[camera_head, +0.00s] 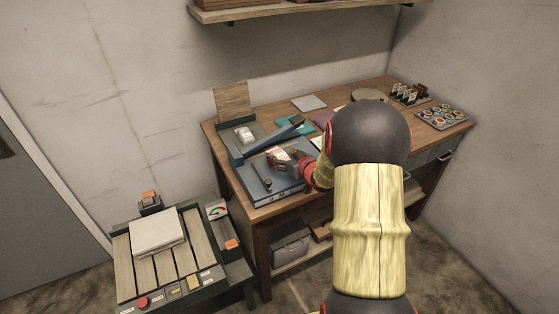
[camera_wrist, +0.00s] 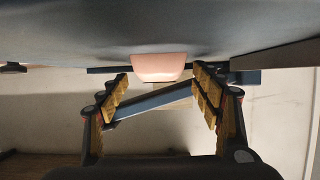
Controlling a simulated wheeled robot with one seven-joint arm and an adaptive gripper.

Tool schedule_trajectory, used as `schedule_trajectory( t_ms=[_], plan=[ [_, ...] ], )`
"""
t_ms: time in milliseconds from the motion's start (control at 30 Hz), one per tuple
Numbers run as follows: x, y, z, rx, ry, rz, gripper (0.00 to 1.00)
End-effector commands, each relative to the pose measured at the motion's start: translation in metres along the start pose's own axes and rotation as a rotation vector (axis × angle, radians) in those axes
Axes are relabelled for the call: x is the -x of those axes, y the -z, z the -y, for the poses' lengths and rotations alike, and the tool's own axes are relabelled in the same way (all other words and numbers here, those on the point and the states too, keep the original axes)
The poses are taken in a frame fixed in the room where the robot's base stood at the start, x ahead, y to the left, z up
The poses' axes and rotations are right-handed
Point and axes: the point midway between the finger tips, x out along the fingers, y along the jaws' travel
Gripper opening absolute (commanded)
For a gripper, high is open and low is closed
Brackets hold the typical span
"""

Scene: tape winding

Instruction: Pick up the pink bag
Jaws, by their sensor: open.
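The pink bag (camera_wrist: 158,68) shows in the wrist view as a small pale pink block against the blue-grey surface, which fills the top of that picture. In the head view a bit of the pink bag (camera_head: 276,151) shows beside my gripper, on the blue mat (camera_head: 262,191) on the desk. My gripper (camera_head: 281,160) is open and low over the mat. In the wrist view the bag appears between the fingertips of my gripper (camera_wrist: 160,80), with gaps on both sides. I cannot tell whether it lies fully between them in depth. My arm hides part of the desk.
A dark tool (camera_head: 266,178) lies on the mat left of my gripper. A blue bar (camera_head: 280,136) and a tray with a white block (camera_head: 244,134) stand behind it. Racks of small items (camera_head: 440,117) are at the far right. A lower slatted stand (camera_head: 160,262) is at left.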

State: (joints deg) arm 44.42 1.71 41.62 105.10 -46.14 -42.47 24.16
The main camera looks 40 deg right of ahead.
Motion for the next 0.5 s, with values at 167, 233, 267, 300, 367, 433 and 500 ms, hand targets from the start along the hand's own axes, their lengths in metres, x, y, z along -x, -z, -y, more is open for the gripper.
schedule_trajectory(
  t_ms=[167, 233, 267, 300, 367, 433, 500],
  plan=[
    [-0.01, 0.0006, 0.0, 0.0, 0.0, -0.001, 0.65],
    [-0.0099, 0.0011, -0.0001, 0.0, -0.001, -0.001, 0.65],
    [-0.0097, 0.0012, -0.0001, 0.0, -0.001, -0.001, 0.65],
    [-0.0096, 0.0013, -0.0001, 0.0, -0.001, -0.001, 0.65],
    [-0.0096, 0.0013, -0.0001, 0.0, -0.001, -0.001, 0.64],
    [-0.0096, 0.0012, -0.0001, 0.0, -0.001, -0.001, 0.6],
    [-0.0095, 0.0012, -0.0001, 0.0, -0.001, -0.001, 0.56]
  ],
)
